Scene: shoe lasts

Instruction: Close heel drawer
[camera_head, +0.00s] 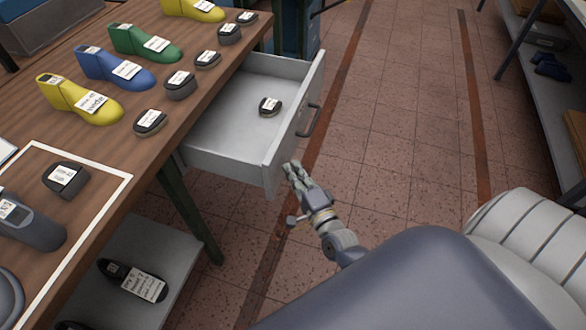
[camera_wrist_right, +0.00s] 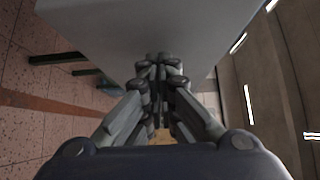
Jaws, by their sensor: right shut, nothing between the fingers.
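The heel drawer (camera_head: 225,148) is pulled out from the wooden table in the head view. It is light grey, with a dark bar handle (camera_head: 309,120) on its front panel. One dark labelled heel (camera_head: 270,106) lies inside it. My right gripper (camera_head: 292,170) is shut and empty, near the lower front corner of the drawer. Whether it touches the drawer front I cannot tell. In the right wrist view the shut fingers (camera_wrist_right: 158,62) point at a large pale grey surface (camera_wrist_right: 150,30), apparently the drawer. My left gripper does not show.
The wooden table (camera_head: 110,190) carries yellow, blue and green lasts, such as the blue last (camera_head: 113,68), and several dark heels. A lower shelf (camera_head: 165,275) holds a dark labelled piece. Tiled floor (camera_head: 400,120) is free to the right, up to another shelf unit (camera_head: 530,95).

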